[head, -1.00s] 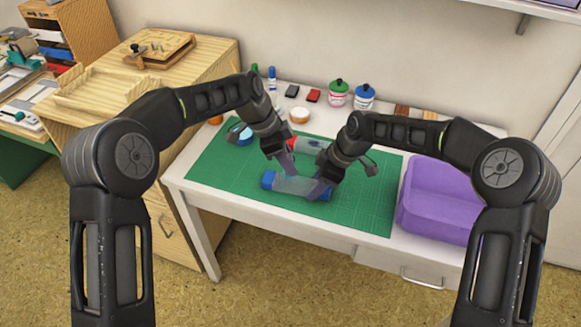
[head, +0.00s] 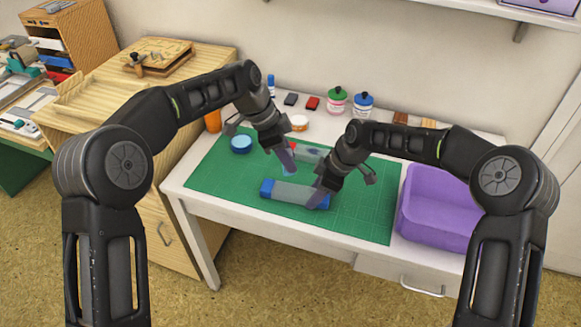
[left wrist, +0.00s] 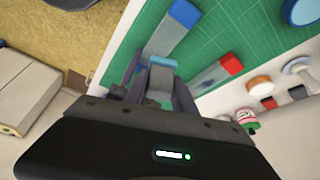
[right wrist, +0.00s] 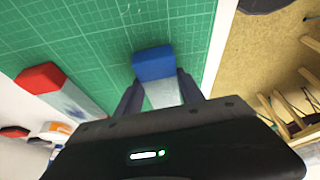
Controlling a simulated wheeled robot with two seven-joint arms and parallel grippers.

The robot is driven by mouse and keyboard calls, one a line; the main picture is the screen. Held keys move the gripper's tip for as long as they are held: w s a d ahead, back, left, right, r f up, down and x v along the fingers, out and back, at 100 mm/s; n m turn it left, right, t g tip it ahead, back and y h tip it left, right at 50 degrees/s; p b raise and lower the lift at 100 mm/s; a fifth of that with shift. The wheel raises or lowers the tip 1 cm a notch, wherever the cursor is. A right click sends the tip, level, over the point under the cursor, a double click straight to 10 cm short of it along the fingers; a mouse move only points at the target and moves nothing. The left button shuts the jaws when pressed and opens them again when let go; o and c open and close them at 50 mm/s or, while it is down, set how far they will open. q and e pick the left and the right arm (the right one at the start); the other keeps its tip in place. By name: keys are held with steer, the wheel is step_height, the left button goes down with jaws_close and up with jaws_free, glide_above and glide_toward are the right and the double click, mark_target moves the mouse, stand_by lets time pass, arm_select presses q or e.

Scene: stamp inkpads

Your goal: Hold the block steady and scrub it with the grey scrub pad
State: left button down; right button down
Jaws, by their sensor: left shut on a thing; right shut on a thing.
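The block (head: 292,193) lies on the green mat, with a see-through grey middle and blue ends. My right gripper (head: 317,194) is shut on it near its right end. In the right wrist view the block's blue end (right wrist: 153,63) sticks out past the fingers. My left gripper (head: 287,164) is above and behind the block, apart from it. It is shut on a small pad, grey with a light blue face (left wrist: 162,62), seen best in the left wrist view; I take it for the scrub pad. The block's far end (left wrist: 184,13) shows beyond it.
A similar red-ended block (right wrist: 42,78) lies on the mat (head: 215,170) behind. A round blue tin (head: 241,144) is at the mat's back left. A purple bin (head: 438,222) stands right. Bottles and small pads line the table's back. The mat's front left is clear.

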steer(key=c, duration=0.6)
jaws_free()
steer(key=shift+c, duration=0.2)
steer(key=shift+r, duration=0.1)
steer(key=v, duration=1.2)
